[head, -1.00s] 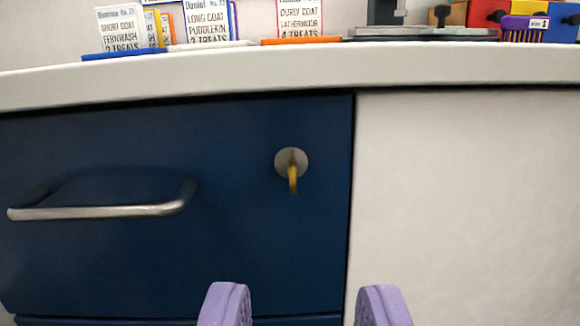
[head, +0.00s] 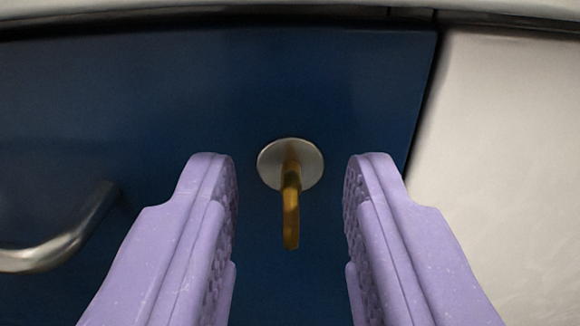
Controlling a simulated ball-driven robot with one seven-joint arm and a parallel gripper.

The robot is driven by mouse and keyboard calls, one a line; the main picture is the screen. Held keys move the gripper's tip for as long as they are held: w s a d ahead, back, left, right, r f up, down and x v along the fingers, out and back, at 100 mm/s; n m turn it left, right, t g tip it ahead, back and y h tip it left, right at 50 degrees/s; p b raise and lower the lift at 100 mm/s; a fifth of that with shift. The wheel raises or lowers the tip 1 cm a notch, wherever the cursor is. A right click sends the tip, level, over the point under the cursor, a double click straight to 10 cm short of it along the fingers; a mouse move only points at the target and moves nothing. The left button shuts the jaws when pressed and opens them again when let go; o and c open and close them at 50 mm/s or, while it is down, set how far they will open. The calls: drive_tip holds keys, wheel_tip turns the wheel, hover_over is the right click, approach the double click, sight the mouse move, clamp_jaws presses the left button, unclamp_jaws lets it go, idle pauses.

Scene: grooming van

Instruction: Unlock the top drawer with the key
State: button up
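The brass key (head: 291,205) sits in the round silver lock (head: 270,165) on the blue top drawer (head: 250,85), its bow hanging downward. My gripper (head: 291,180) is open, with one purple finger on each side of the key. Gaps show between the key and both fingers, so neither touches it. The drawer front looks closed under the counter edge. The silver drawer handle (head: 75,235) is at the left, partly cut off by the frame.
The pale counter edge (head: 200,14) runs across the top, above the drawer. A cream panel (head: 510,170) stands to the right, past a dark seam. The drawer face around the lock is flat and clear.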

drive_tip(key=shift+c, duration=0.2)
clamp_jaws()
drive_tip(key=shift+n, duration=0.3)
drive_tip(key=n, duration=0.3)
drive_tip(key=shift+a+n, duration=0.2)
drive_tip(key=shift+n, duration=0.1)
drive_tip(key=n, duration=0.3)
drive_tip(key=n+b, duration=0.1)
drive_tip(key=shift+a+f+n, duration=0.2)
drive_tip(key=shift+a+n, duration=0.05)
drive_tip(key=shift+n, duration=0.05)
drive_tip(key=n, duration=0.2)
drive_tip(key=n+b, duration=0.1)
drive_tip(key=n, duration=0.1)
drive_tip(key=shift+a+f+n, duration=0.1)
drive_tip(key=shift+f+n, duration=0.1)
drive_tip(key=shift+n, duration=0.1)
drive_tip(key=shift+f+n+b, duration=0.2)
drive_tip(key=shift+n+b, duration=0.4)
drive_tip(key=shift+n, duration=1.6)
